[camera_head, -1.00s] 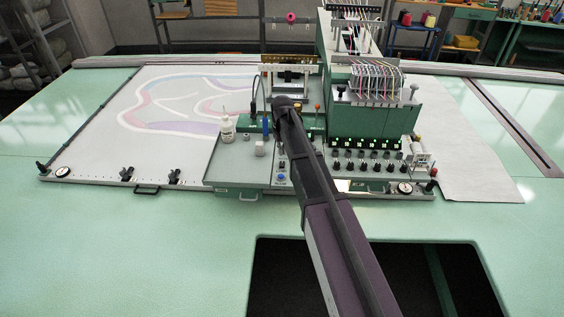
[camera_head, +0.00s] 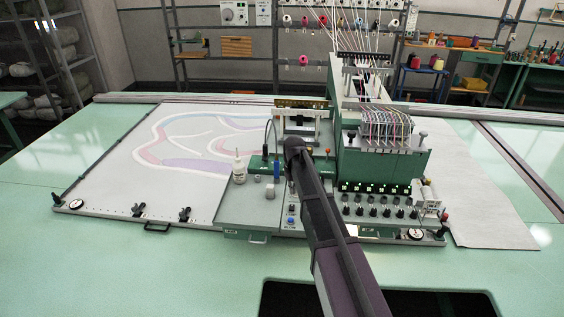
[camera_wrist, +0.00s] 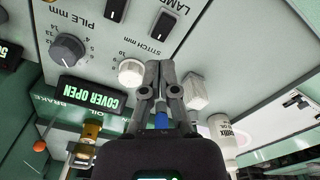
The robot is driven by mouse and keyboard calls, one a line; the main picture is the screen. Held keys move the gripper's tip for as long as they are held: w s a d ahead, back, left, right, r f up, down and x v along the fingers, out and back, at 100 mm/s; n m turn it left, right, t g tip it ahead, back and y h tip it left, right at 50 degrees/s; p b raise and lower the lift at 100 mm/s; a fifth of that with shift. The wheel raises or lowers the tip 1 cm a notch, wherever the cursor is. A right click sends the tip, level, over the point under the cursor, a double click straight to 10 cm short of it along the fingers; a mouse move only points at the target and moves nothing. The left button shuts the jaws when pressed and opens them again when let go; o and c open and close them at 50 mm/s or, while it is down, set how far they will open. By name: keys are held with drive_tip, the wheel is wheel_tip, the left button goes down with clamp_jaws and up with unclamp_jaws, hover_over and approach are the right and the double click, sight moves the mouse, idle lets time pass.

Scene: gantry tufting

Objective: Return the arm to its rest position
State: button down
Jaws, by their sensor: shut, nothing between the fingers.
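My arm (camera_head: 330,225) reaches from the bottom of the head view up to the front of the green tufting machine (camera_head: 395,158). Its far end is over the machine's control deck, and the fingers are hidden there. In the wrist view my gripper (camera_wrist: 160,68) is shut and empty. Its tips appear in front of the panel, beside a white knob (camera_wrist: 131,72) marked STITCH mm and a white block (camera_wrist: 195,92). A blue object (camera_wrist: 161,120) shows partly between the finger linkages. I cannot tell whether the fingers touch the panel.
A COVER OPEN display (camera_wrist: 91,92), a grey knob (camera_wrist: 68,50) and a white bottle (camera_wrist: 221,136) are close to the gripper. The patterned cloth (camera_head: 130,185) lies left of the machine. A dark opening (camera_head: 375,303) is in the green table (camera_head: 120,270). Thread cones hang behind.

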drive_tip(key=s+d+f+m+b, duration=0.1)
drive_tip(key=s+d+f+b, duration=0.1)
drive_tip(key=s, duration=0.7)
drive_tip(key=s+d+f+m+b, duration=0.1)
drive_tip(key=s+d+f+b, duration=0.1)
drive_tip(key=s, duration=0.7)
drive_tip(key=s+d+f+m+b, duration=0.1)
drive_tip(key=s+f+b, duration=0.3)
drive_tip(key=s, duration=0.5)
drive_tip(key=shift+d+f+m, duration=0.25)
drive_tip(key=shift+d+m, duration=0.15)
drive_tip(key=shift+d, duration=0.25)
drive_tip(key=c, duration=1.4)
unclamp_jaws()
